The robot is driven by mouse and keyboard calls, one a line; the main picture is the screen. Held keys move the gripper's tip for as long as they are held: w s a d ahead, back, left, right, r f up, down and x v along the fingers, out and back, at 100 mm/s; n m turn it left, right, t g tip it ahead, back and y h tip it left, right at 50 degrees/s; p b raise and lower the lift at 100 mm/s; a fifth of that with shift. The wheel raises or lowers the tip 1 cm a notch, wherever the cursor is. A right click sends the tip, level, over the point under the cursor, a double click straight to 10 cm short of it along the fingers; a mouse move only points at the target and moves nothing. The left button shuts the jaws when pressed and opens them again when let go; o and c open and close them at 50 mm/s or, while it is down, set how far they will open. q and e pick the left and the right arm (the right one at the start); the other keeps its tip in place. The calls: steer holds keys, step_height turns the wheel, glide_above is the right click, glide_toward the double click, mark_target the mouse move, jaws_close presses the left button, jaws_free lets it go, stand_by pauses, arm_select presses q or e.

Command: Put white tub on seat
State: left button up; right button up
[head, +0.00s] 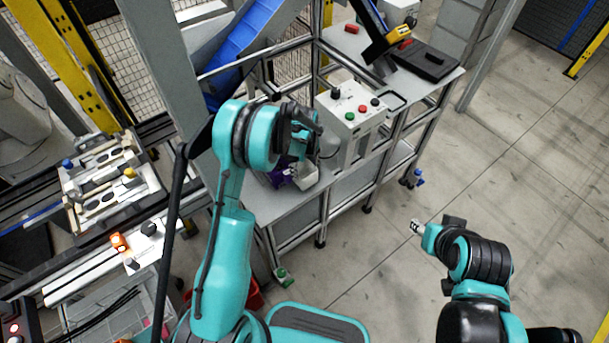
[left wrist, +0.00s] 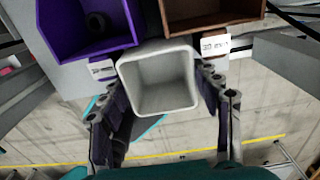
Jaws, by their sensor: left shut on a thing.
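The white tub (head: 305,178) is at the near edge of the grey bench, below my left gripper (head: 302,160). In the left wrist view the white tub (left wrist: 160,84) is open-topped and empty, and my left gripper (left wrist: 160,98) has one finger on each side of it, shut on it. A purple bin (left wrist: 86,26) and a brown bin (left wrist: 205,12) are just beyond the tub. In the head view the purple bin (head: 280,176) is partly hidden by my gripper. My right gripper (head: 418,229) is over the floor, away from the bench; its finger opening cannot be made out.
A pallet fixture (head: 108,185) with light blocks and coloured knobs is on the left. A button box (head: 352,112) stands behind the tub on the bench (head: 285,205). A black tray (head: 428,62) and a yellow tool are farther back.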

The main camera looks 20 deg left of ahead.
mark_target(304, 174)
arm_select(q)
steer(key=shift+f+b, duration=0.35)
steer(key=shift+f, duration=1.25)
steer(key=shift+f, duration=0.2)
steer(key=o, duration=1.2)
steer(key=shift+c, duration=0.2)
steer(key=shift+r, duration=0.1)
